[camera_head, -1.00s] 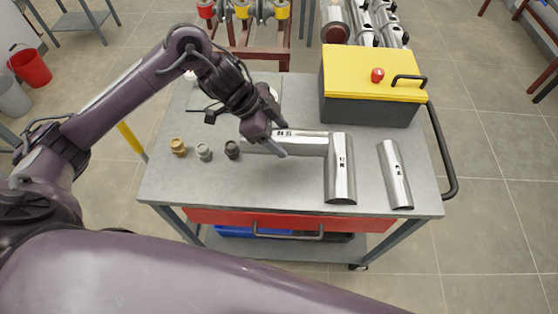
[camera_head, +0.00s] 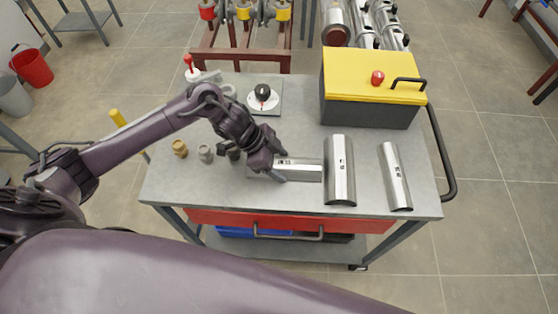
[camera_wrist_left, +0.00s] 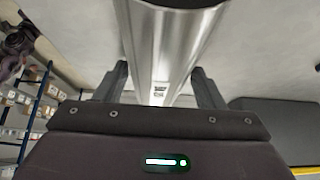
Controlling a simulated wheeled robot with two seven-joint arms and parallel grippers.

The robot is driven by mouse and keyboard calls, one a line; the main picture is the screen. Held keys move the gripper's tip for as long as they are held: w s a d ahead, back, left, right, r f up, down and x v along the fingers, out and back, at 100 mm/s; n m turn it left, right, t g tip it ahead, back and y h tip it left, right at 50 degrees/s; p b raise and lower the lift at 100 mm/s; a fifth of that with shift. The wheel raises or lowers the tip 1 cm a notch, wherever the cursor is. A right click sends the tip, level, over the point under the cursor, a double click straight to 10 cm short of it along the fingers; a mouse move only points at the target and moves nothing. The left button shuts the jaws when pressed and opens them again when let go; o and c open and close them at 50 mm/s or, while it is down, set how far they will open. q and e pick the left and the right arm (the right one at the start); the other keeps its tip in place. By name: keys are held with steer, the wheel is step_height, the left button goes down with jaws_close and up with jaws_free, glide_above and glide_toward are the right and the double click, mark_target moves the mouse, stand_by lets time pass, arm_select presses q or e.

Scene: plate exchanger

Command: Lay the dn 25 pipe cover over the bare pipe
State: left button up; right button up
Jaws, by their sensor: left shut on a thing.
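Three silver half-round pipe covers show in the head view. My left gripper (camera_head: 277,172) is shut on one of them, the held cover (camera_head: 303,171), which points right, crosswise to the other two. The wrist view shows this held cover (camera_wrist_left: 172,45) between the two fingers, running away from the gripper. I cannot tell whether it touches the table. The middle cover (camera_head: 340,170) and the right cover (camera_head: 395,177) lie on the table. Their labels are too small to read. Silver pipes (camera_head: 365,20) stand at the back; I cannot tell which is bare. My right gripper is out of view.
The grey cart table (camera_head: 270,200) carries a yellow-lidded box (camera_head: 370,75) at the back right. A brass fitting (camera_head: 180,148) and a grey fitting (camera_head: 205,153) stand at the left. A black knob on a dial plate (camera_head: 263,97) sits behind the gripper.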

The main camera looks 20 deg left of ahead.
arm_select(q)
steer(key=o, duration=1)
steer(key=shift+f, duration=0.1)
steer(key=b+v, duration=0.2)
steer(key=v, duration=1)
